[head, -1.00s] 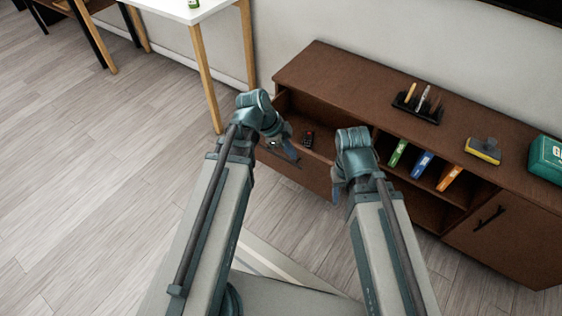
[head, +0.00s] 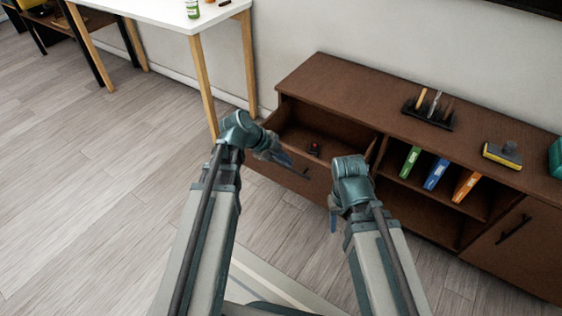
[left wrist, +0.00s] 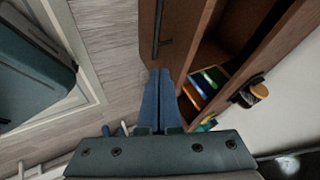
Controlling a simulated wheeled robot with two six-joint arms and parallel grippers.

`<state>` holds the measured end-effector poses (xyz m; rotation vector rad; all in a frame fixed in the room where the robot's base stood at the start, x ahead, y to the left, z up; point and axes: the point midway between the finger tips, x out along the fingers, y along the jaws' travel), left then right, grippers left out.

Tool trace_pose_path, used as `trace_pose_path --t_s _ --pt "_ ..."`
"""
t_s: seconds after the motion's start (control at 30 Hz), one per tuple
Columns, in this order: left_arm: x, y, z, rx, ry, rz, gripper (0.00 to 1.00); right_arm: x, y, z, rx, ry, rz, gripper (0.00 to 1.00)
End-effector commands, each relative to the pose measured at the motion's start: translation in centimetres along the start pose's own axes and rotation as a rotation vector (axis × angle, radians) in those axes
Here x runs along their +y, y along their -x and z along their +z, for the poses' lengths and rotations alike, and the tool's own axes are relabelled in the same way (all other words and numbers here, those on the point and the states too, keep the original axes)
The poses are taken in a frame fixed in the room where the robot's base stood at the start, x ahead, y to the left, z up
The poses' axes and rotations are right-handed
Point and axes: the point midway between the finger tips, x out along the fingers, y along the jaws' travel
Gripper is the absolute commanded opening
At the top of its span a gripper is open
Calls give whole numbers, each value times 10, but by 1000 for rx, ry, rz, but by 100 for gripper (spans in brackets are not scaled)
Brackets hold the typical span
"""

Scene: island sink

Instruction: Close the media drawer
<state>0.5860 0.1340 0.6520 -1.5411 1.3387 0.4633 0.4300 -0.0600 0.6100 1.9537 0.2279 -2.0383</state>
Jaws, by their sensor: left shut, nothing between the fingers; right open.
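The media drawer (head: 305,176) is the brown drawer at the left end of the low cabinet in the head view. It stands open, with a dark handle on its front and a small dark and red object (head: 314,149) inside. My left gripper (head: 287,160) is at the drawer's front, its fingers together and empty; I cannot tell if they touch it. In the left wrist view the shut blue fingers (left wrist: 160,88) lie close to a brown front panel (left wrist: 150,35) with a dark handle. My right gripper (head: 333,220) hangs open in front of the cabinet, right of the drawer.
Green, blue and orange binders (head: 436,174) stand in the cabinet's open shelf. A pen holder (head: 429,113) and a yellow and grey item (head: 503,154) sit on the cabinet top (head: 365,88). A white table (head: 165,12) stands at the back left. The floor at left is clear.

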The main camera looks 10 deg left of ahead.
Motion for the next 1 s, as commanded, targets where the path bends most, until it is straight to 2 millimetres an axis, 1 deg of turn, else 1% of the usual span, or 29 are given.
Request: trace_pose_path --t_s 0.03,0.27,0.33,0.4,0.5,0.7,1.0 --pt "2 -16 3 0 -1 1 0 -1 -15 -1 0 1 1 50" --pt "2 -53 3 0 -1 1 0 -3 -44 -3 0 2 7 50" --pt "-11 -54 1 0 0 0 0 -2 -39 -2 0 2 7 50" --pt "-20 -58 1 0 -1 0 0 -2 -38 -2 0 2 7 50" --pt "-28 -63 0 0 0 1 0 -2 -38 -2 0 2 7 50" --pt "-35 -66 0 0 2 0 0 -2 -38 -2 0 2 7 50" --pt "-35 -67 0 0 1 0 0 -2 -38 -2 0 2 8 50"
